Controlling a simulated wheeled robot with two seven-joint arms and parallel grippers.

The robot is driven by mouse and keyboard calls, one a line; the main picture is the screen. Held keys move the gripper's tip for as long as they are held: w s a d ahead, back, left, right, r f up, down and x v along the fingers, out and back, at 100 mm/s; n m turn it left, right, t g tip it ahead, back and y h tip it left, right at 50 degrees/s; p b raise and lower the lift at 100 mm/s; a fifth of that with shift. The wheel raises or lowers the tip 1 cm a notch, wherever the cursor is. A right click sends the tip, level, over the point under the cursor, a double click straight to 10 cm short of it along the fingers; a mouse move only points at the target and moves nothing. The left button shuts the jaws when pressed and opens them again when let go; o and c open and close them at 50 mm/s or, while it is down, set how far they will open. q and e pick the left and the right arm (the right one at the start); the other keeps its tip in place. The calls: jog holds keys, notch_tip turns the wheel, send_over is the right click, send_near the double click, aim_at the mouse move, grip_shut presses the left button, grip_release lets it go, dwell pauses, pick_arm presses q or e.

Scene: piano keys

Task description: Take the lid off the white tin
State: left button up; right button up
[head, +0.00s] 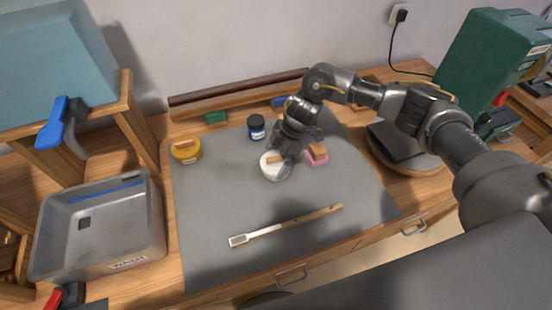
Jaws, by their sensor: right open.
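The white tin (273,171) stands on the grey mat near the middle of the head view. Its top looks white, with a small wooden piece across it; I cannot tell the lid's edge from the tin's body. My right gripper (284,165) points down at the tin, its fingers open at the tin's top and right side. The gripper hides part of the tin, and I cannot tell whether the fingers touch it. My left gripper is not in the head view.
A pink-and-brown block (316,154) stands close to the right of the tin. A dark blue jar (256,127) is behind, and a yellow tin (186,151) is at left. A flat brush (286,226) lies in front. A grey tray (100,226) stands left. The mat (215,200) is clear front left.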

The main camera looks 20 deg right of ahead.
jog(key=shift+a+f, duration=0.1)
jog(key=shift+f, duration=0.15)
jog(key=c, duration=0.7)
jog(key=shift+r, duration=0.15)
jog(key=shift+r, duration=0.2)
notch_tip(320, 180, up, 2)
jog(key=shift+b, duration=0.75)
jog(key=s+r+b, duration=0.1)
jog(key=s+r, duration=0.9)
jog(key=s, duration=0.4)
jog(key=w+d+m+t, duration=0.2)
jog(key=w+d+m, duration=0.2)
jog(key=d+m, duration=0.3)
jog(key=shift+w+d+t+h, duration=0.35)
jog(key=shift+d+t+h, duration=0.05)
jog(key=shift+d, duration=0.2)
